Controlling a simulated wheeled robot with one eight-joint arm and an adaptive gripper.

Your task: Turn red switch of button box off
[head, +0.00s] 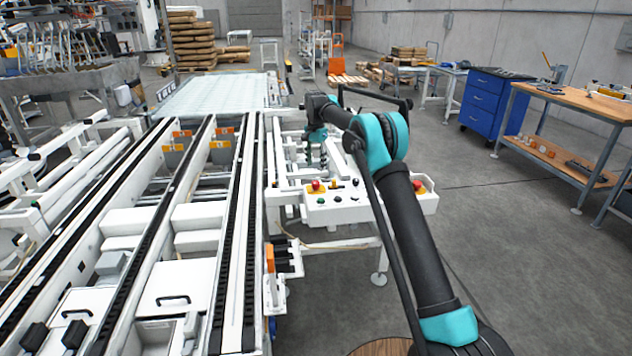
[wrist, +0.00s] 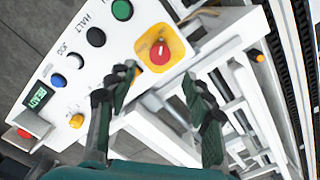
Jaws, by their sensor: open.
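The white button box (head: 350,209) stands beside the conveyor in the head view and fills the upper left of the wrist view (wrist: 62,68). Its red switch (wrist: 159,52) is a round red knob on a yellow square plate at one end of the panel. It also shows in the head view (head: 316,185). My gripper (wrist: 161,78) is open and empty, with its two dark green fingers spread apart. In the wrist view the switch appears just beyond the gap between the fingertips. In the head view my gripper (head: 316,163) hangs above and behind the switch's end of the box.
Green, black, blue and yellow buttons line the panel, and a second red button (head: 419,187) sits at its other end. White frame rails (wrist: 200,75) lie next to the box. The conveyor (head: 232,240) runs along the left. Floor right of my arm is open, before a blue cabinet (head: 494,100).

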